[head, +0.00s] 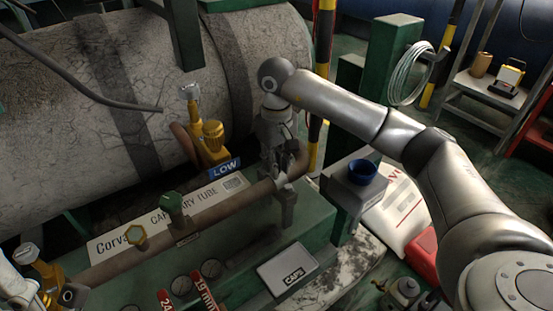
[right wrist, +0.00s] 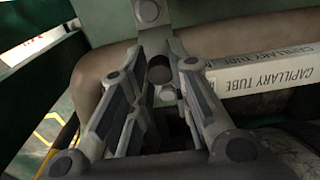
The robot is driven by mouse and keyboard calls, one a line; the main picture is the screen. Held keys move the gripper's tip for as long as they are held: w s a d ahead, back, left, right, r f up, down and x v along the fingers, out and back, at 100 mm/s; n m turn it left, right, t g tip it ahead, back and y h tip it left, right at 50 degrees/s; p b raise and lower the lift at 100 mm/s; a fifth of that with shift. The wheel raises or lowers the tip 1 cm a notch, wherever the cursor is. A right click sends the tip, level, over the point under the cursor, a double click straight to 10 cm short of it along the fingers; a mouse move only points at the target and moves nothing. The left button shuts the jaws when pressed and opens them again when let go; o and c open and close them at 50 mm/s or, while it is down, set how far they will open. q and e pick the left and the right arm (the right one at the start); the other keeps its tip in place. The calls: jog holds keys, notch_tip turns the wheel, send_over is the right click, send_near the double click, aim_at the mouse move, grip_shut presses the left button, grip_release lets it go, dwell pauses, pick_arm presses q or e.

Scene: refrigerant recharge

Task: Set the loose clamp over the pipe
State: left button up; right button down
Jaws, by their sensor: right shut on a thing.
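The brown pipe (head: 150,240) runs from the lower left to a bend at the right, above the green bench. It also shows in the right wrist view (right wrist: 88,88). My right gripper (head: 287,166) is over the pipe near its right bend and points down. It is shut on the grey metal clamp (right wrist: 160,72), whose plate shows between the fingers with a round hole or bolt head. A grey upright part (head: 287,200) shows at the pipe below the gripper. The fingers hide how far the clamp sits around the pipe.
A brass valve with a LOW tag (head: 225,166) stands left of my right gripper. A small box marked CAPS (head: 287,269) lies on the bench in front. A blue cup (head: 362,171) sits on a grey bracket at the right. A large cracked tank (head: 60,110) fills the back.

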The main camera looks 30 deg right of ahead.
jog(key=c, duration=1.3)
grip_release()
jog(key=shift+r, duration=3.55)
